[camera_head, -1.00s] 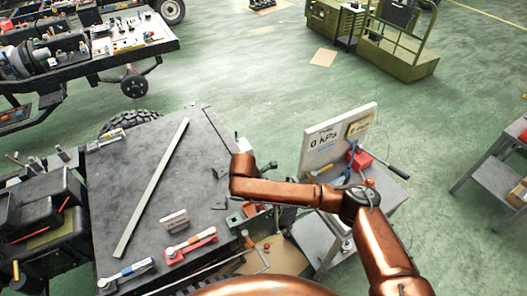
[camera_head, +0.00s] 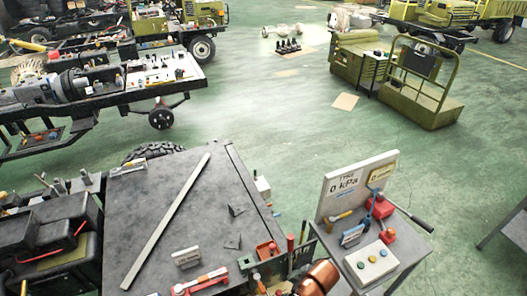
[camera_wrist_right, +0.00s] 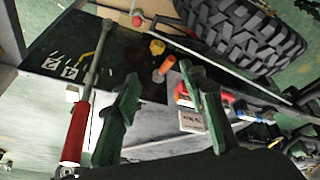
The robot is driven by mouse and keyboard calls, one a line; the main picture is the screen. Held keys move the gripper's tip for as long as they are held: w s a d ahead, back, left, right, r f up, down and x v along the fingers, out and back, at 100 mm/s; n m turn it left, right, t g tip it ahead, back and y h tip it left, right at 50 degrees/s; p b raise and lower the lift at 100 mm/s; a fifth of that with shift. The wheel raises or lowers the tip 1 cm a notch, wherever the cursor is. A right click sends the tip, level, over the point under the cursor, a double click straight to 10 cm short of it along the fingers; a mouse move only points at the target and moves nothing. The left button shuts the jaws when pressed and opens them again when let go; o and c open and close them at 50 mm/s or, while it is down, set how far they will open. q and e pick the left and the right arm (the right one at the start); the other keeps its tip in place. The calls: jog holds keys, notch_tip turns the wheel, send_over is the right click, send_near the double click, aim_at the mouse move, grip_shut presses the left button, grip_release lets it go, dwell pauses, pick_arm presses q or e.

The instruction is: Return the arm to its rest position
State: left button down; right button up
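My copper-coloured arm shows only as a short curved piece at the bottom edge of the head view (camera_head: 318,276); its gripper is outside that view. In the right wrist view, my right gripper (camera_wrist_right: 160,75) has its two green fingers spread well apart, with nothing held between them. Beyond the fingers are a black tyre (camera_wrist_right: 243,35), a red-handled wrench (camera_wrist_right: 82,125), a small orange cylinder (camera_wrist_right: 166,65) and a yellow piece (camera_wrist_right: 157,47). The wrench lies to the left of the fingers; I cannot tell its distance from them. My left gripper is in neither current view.
A dark flat bench (camera_head: 150,255) carries a long grey bar (camera_head: 168,220) and tools. A small grey stand (camera_head: 408,258) at right holds a "0 kPa" panel (camera_head: 350,188), a red box and buttons. A loaded chassis frame (camera_head: 150,88) stands at left.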

jog(key=s+d+f+m+h, duration=0.1)
jog(key=s+d+m+h, duration=0.1)
jog(key=s+d+m, duration=0.65)
jog(key=s+d+f+m+h, duration=0.15)
jog(key=s+d+m, duration=0.25)
jog(key=s+d, duration=0.95)
jog(key=s+d+f+b+x, duration=0.1)
jog(key=s+b+x, duration=0.25)
jog(key=x, duration=1.35)
jog(key=s+b+x, duration=0.2)
jog(key=b+x, duration=0.3)
jog(key=x, duration=1.3)
jog(key=s+f+g+b, duration=0.1)
jog(key=s+f+b, duration=0.2)
jog(key=s+f, duration=0.7)
jog(key=s+f+n+b, duration=0.1)
jog(key=s+f+b, duration=0.3)
jog(key=s+f, duration=0.6)
notch_tip(320, 180, down, 7)
jog(key=shift+s+f+g, duration=0.25)
jog(key=shift+s+g, duration=0.1)
jog(key=shift+g, duration=0.05)
jog(key=shift+d+n, duration=0.1)
jog(key=shift+n, duration=0.15)
